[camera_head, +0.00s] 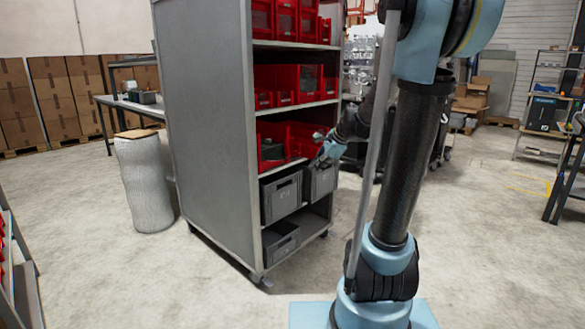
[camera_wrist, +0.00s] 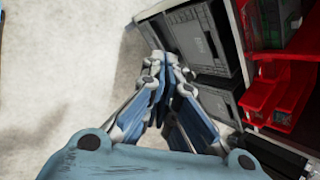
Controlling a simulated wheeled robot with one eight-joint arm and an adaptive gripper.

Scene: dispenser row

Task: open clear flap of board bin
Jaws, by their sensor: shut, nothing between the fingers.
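Red bins (camera_head: 305,137) stand on the third shelf of the grey cabinet, and red bins also show at the right of the wrist view (camera_wrist: 262,98). I cannot tell which is the board bin, and no clear flap can be made out. My gripper (camera_head: 322,158) is at the cabinet's open front, by the right end of that shelf, and partly covers the bins behind it. In the wrist view my gripper (camera_wrist: 172,62) is shut and empty, with its fingertips close to or overlapping the grey crates in the picture.
Grey crates (camera_head: 282,197) sit below the red bins, with another crate (camera_head: 281,241) on the bottom shelf. The cabinet's side wall (camera_head: 205,130) stands left of the shelves. More red bins (camera_head: 288,84) fill the upper shelves. The floor (camera_head: 480,230) at right is clear.

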